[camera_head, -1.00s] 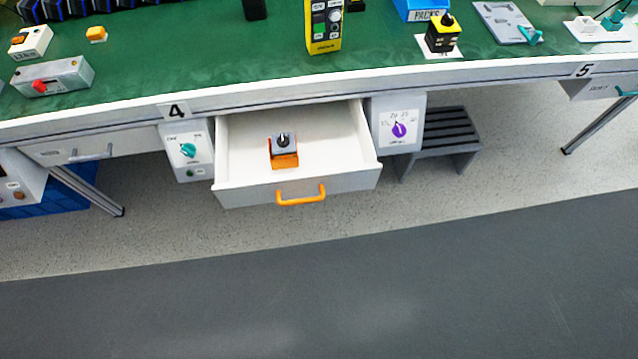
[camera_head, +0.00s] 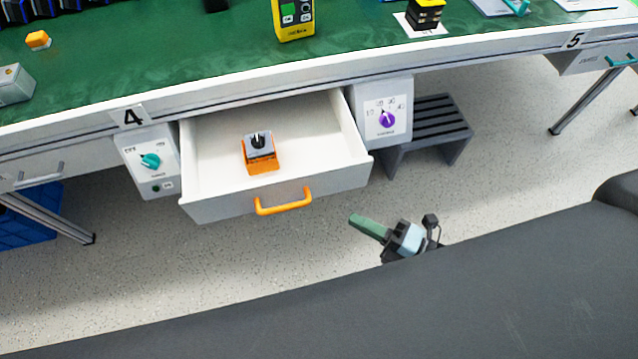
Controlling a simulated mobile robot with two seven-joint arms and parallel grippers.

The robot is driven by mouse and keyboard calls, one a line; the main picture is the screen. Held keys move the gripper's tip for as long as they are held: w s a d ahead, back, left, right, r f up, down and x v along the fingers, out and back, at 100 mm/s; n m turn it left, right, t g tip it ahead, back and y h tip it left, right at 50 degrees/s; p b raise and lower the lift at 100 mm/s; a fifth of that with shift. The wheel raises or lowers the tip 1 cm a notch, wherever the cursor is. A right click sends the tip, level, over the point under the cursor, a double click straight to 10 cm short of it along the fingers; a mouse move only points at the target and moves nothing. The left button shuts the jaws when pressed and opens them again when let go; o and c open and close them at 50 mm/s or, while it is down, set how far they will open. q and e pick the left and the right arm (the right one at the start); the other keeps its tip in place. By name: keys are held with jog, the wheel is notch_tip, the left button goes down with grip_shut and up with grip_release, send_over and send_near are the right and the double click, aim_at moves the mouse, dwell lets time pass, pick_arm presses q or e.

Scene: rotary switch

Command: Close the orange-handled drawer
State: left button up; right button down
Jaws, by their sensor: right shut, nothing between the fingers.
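The white drawer (camera_head: 205,208) with the orange handle (camera_head: 284,202) stands pulled out from under the green bench. An orange and grey switch box (camera_head: 260,153) with a black knob sits inside it. My right gripper (camera_head: 355,218) is in front of the drawer, to the right of the orange handle and apart from it. Its green fingers are shut with nothing between them. My left gripper is not in view.
A box with a teal knob (camera_head: 151,160) hangs left of the drawer and one with a purple knob (camera_head: 387,119) hangs right. A dark slatted step (camera_head: 430,128) stands under the bench. A drawer with a grey handle (camera_head: 40,180) is at left. The floor before the drawer is clear.

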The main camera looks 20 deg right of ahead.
aim_at(302, 177)
pick_arm(q)
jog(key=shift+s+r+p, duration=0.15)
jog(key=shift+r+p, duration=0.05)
jog(key=shift+p, duration=0.2)
pick_arm(e)
jog(key=shift+w+d+x, duration=0.3)
jog(key=shift+w+x, duration=0.05)
jog(key=shift+x, duration=1.55)
jog(key=shift+w+d+x, duration=0.3)
jog(key=shift+d+x, duration=0.05)
jog(key=shift+x, duration=1.55)
jog(key=shift+w+d+x, duration=0.3)
jog(key=shift+w+x, duration=0.05)
jog(key=shift+x, duration=1.55)
